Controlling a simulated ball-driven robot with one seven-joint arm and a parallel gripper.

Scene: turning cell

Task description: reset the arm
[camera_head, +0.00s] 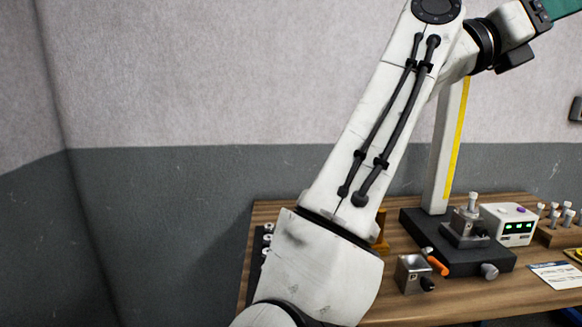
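My white arm (390,130) rises from the bottom centre and leans up to the right across the view. Its dark wrist joint (482,45) is at the top right, and the arm runs on toward the top right corner. A green part (560,8) shows at that corner, cut off by the frame edge; I cannot tell what it is. My gripper's fingers are outside the view. The arm is clear of the wall and stands in front of part of the bench.
A wooden bench (450,300) stands at the lower right. On it are a dark-based height stand (440,165), a white box with green lights (510,225), a metal block (412,273), an orange-handled tool (437,265) and a wooden rack of pins (560,238). Wall space at left is clear.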

